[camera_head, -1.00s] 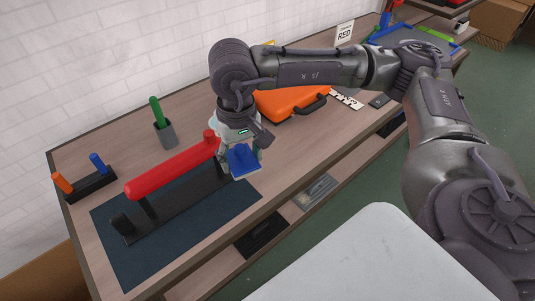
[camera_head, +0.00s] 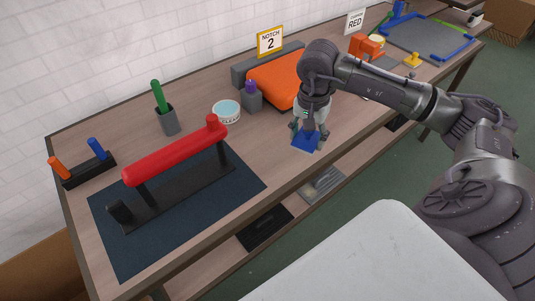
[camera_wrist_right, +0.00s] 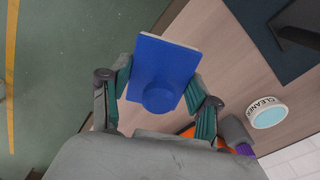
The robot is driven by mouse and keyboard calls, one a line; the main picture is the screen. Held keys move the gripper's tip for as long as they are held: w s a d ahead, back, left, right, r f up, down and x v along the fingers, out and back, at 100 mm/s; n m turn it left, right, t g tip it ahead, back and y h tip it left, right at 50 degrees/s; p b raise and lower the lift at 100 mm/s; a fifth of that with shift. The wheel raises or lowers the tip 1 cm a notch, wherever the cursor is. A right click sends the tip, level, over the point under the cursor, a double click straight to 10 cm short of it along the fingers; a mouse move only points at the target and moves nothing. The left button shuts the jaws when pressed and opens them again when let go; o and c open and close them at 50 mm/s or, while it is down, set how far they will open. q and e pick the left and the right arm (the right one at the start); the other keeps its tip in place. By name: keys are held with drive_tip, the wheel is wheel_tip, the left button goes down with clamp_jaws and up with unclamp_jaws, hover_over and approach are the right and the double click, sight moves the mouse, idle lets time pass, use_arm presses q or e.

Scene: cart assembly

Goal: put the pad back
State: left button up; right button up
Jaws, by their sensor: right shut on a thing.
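The blue pad (camera_head: 305,142) is a flat square plate with a round knob. In the right wrist view the pad (camera_wrist_right: 166,68) sits between the fingers, its knob towards the gripper. My right gripper (camera_head: 310,130) is shut on the pad above the front part of the bench, right of the dark mat. In the wrist view the gripper (camera_wrist_right: 158,95) has a finger on either side of the pad. Whether the pad touches the bench is hard to tell. My left gripper is not in view.
A red bar (camera_head: 175,152) on a black stand rests on the dark mat (camera_head: 115,245). Behind are a white cleaner tub (camera_head: 227,112), a grey bottle (camera_head: 252,98) and an orange case (camera_head: 275,84). A blue-edged tray (camera_head: 430,38) lies far right. Bench between mat and gripper is clear.

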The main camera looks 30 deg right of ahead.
drive_tip(key=p, duration=0.3)
hover_over(267, 155)
wheel_tip(267, 155, down, 7)
drive_tip(key=shift+r, duration=0.1)
wheel_tip(267, 155, down, 4)
drive_tip(key=shift+s+r+p, duration=0.1)
drive_tip(key=shift+p, duration=0.25)
drive_tip(key=shift+f, duration=0.25)
drive_tip(key=o, duration=1.1)
drive_tip(key=shift+r, duration=0.15)
drive_tip(key=r+b, duration=0.1)
drive_tip(key=r, duration=1.1)
drive_tip(key=shift+a+b, duration=0.2)
drive_tip(key=shift+b, duration=0.2)
